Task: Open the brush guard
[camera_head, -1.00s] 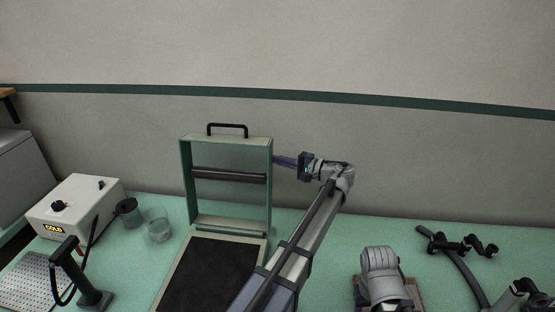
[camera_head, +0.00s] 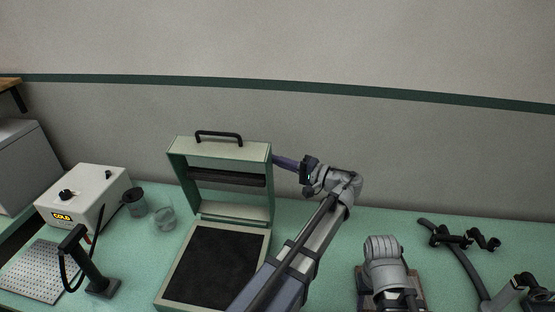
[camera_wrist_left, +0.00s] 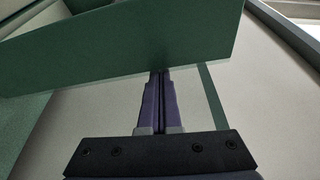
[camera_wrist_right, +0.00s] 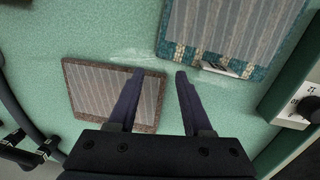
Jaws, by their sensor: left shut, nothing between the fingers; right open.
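The brush guard (camera_head: 220,148) is a pale green hinged frame with a black handle on top and a dark roller (camera_head: 225,179) across it. It stands raised at the back of a dark pad (camera_head: 215,265) and seems to lean a little forward over it. My left gripper (camera_head: 280,160) is at the guard's right side, fingers pointing left. In the left wrist view its shut, empty fingers (camera_wrist_left: 160,76) meet a green panel of the guard (camera_wrist_left: 130,40); whether they touch cannot be told. My right gripper (camera_wrist_right: 158,76) is open and empty above the table.
A white box with a COLD display (camera_head: 85,195), a dark cup (camera_head: 134,203), a clear glass (camera_head: 165,219) and a black stand (camera_head: 90,265) are at left. Two striped pads, one smaller (camera_wrist_right: 105,95) and one larger (camera_wrist_right: 235,30), lie below my right gripper. Black fittings (camera_head: 460,240) lie at right.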

